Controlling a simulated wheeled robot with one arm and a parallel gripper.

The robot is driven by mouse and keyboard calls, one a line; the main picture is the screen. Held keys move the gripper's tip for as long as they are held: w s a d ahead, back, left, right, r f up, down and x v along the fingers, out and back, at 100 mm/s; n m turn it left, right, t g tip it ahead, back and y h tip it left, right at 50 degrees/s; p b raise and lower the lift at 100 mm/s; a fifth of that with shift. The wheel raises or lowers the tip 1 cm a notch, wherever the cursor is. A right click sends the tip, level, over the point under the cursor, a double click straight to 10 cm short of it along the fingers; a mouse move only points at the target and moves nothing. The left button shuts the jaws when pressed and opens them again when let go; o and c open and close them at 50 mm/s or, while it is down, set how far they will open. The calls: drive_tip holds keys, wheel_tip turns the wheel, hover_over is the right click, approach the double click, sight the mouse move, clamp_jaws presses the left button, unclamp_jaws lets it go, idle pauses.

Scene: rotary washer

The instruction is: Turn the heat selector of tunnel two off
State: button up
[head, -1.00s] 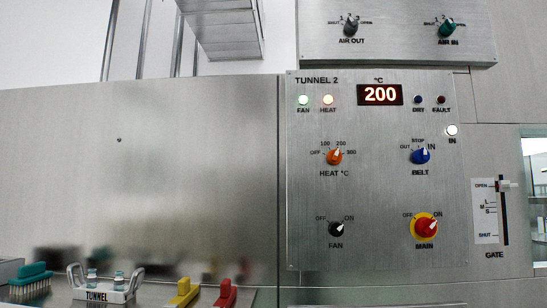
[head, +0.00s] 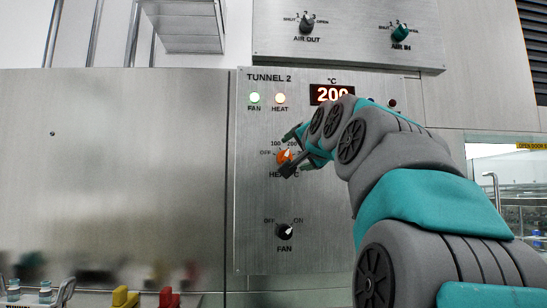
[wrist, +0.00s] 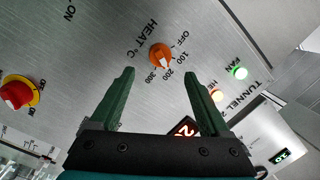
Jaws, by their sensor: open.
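The heat selector (head: 285,155) is an orange knob on the Tunnel 2 panel (head: 258,200), under the lit heat lamp (head: 280,98). It also shows in the wrist view (wrist: 160,54), with marks from OFF to 300, and its pointer is near 200. My gripper (head: 291,151) is in front of the knob, its fingers partly covering the knob's labels. In the wrist view my gripper (wrist: 160,73) is open and empty, with one finger to each side and the knob just beyond the tips. I see no contact.
The display (head: 331,94) reads 200. The black fan knob (head: 285,231) is below the heat selector. The red main switch (wrist: 18,93) is at the left in the wrist view. My arm hides the belt knob in the head view. Air knobs (head: 306,26) are above.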

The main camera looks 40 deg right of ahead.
sight(287, 157)
drive_tip(key=shift+p+x, duration=0.4)
drive_tip(key=shift+x, duration=3.45)
clamp_jaws()
